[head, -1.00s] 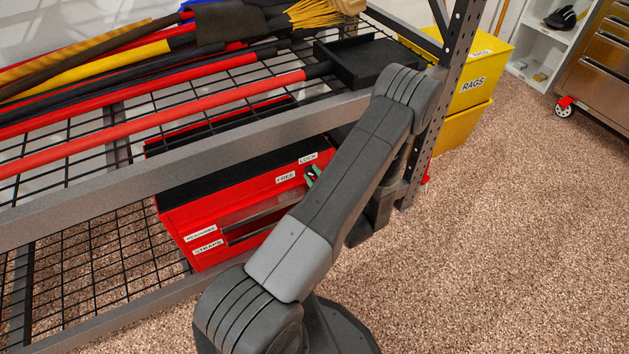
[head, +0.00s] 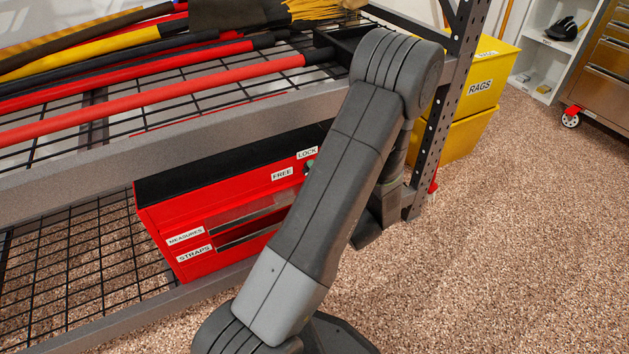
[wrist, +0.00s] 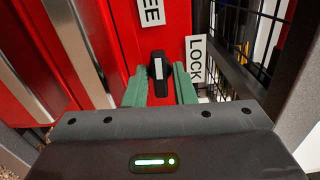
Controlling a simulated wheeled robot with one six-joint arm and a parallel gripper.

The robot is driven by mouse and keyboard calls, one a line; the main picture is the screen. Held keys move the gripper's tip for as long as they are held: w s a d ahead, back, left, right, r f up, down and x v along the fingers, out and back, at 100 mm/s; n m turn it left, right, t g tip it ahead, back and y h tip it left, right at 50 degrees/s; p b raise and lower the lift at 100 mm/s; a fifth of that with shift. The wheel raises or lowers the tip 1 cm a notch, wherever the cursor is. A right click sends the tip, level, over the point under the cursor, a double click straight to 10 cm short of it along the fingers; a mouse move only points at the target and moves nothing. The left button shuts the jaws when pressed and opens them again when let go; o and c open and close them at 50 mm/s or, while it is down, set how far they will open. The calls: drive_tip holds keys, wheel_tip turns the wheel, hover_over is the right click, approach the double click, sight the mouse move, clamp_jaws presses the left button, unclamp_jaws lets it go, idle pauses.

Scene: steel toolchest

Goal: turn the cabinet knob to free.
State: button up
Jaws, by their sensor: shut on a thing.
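The red cabinet (head: 160,235) with a black top stands on the lower shelf in the head view. Its black knob (wrist: 157,76) with a white mark shows in the wrist view between the green fingers of my gripper (wrist: 159,84), which is shut on it. The white mark runs roughly up and down in that view. The FREE label (wrist: 151,11) is above the knob and the LOCK label (wrist: 196,60) is to its right. In the head view, the FREE label (head: 282,174) and LOCK label (head: 307,153) show, but my arm hides most of the gripper and knob.
The grey shelf beam (head: 150,142) runs above the cabinet, with long-handled tools on the upper wire shelf. A perforated post (head: 440,130) stands close to the right of my arm. Yellow bins (head: 470,100) are behind it. The speckled floor at right is clear.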

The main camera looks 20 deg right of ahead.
drive_tip(key=shift+n, duration=0.3)
idle(0.4)
drive_tip(key=o, duration=0.7)
drive_tip(key=shift+o, duration=0.2)
drive_tip(key=shift+s, duration=0.1)
drive_tip(key=s+d+p, duration=0.1)
drive_tip(key=s+p, duration=0.1)
drive_tip(key=s, duration=1.1)
drive_tip(key=shift+s, duration=0.3)
drive_tip(key=w, duration=0.4)
drive_tip(key=w+b, duration=0.1)
drive_tip(key=w, duration=0.4)
drive_tip(key=w+a+b, duration=0.1)
drive_tip(key=w, duration=0.3)
drive_tip(key=shift+w, duration=0.4)
